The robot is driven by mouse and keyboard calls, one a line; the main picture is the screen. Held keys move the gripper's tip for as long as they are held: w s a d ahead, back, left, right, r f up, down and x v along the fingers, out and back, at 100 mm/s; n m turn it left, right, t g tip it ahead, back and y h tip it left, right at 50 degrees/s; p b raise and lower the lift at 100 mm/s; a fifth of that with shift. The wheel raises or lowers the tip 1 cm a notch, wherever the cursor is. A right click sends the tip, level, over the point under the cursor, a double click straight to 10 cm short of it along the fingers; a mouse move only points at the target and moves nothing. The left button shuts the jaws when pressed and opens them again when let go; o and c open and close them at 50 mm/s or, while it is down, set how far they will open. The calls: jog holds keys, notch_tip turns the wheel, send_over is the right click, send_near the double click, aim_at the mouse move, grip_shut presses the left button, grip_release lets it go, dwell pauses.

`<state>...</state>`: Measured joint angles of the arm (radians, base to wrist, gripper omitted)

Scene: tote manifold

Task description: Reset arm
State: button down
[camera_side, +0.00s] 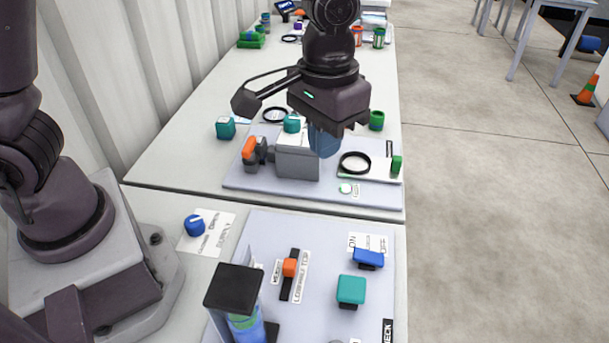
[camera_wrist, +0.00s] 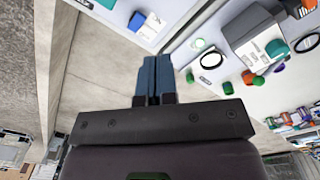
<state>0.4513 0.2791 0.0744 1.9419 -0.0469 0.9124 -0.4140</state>
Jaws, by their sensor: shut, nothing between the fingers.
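My gripper (camera_side: 323,142) hangs over the rear light-grey panel (camera_side: 240,180) in the side view, with its blue fingers beside a grey boxy device (camera_side: 297,163) with an orange handle (camera_side: 249,147) and a teal knob (camera_side: 292,123). In the wrist view, the blue fingers of my gripper (camera_wrist: 154,82) are pressed together with nothing between them. The grey device (camera_wrist: 250,35) shows there at the upper right. Whether the fingers touch the device cannot be told from the side view.
A black ring (camera_side: 355,162) and a green block (camera_side: 396,165) lie right of my gripper. The front panel (camera_side: 255,230) carries a teal block (camera_side: 351,290), a blue block (camera_side: 368,258), an orange slider (camera_side: 289,267) and a black-topped post (camera_side: 233,288). A corrugated wall (camera_side: 110,90) borders the left.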

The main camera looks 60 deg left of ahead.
jog(key=s+a+r+t, duration=0.5)
jog(key=s+a+r, duration=0.6)
jog(key=s+a, duration=0.3)
jog(key=shift+m+t, duration=0.3)
jog(key=shift+m, duration=0.1)
jog(key=shift+s, duration=0.1)
